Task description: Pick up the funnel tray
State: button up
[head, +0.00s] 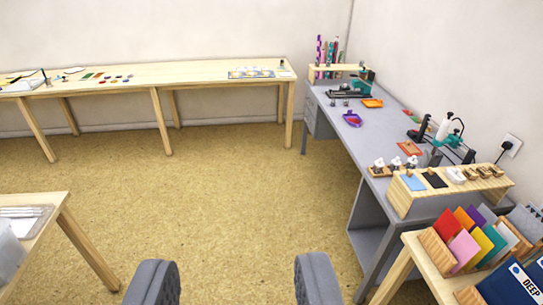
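A small purple tray (352,119) with something red in it lies on the grey desk at the right. A flat orange tray (372,102) lies just behind it on the same desk. Either could be the funnel tray; at this size I cannot tell which has a spout. My gripper (234,282) is at the bottom of the picture. Its two dark grey fingers are wide apart with only floor between them. It is open, empty and well short of both trays.
The grey desk (338,135) also bears presses, stamps and a wooden rack (440,196). A long wooden table (190,75) stands along the back wall. Another table (55,215) is at lower left. Colourful cards (465,240) stand at lower right. The cork-coloured floor (215,185) between is clear.

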aim_at(354, 120)
jog(key=u, duration=0.05)
jog(key=i, duration=2.85)
jog(key=z, duration=0.95)
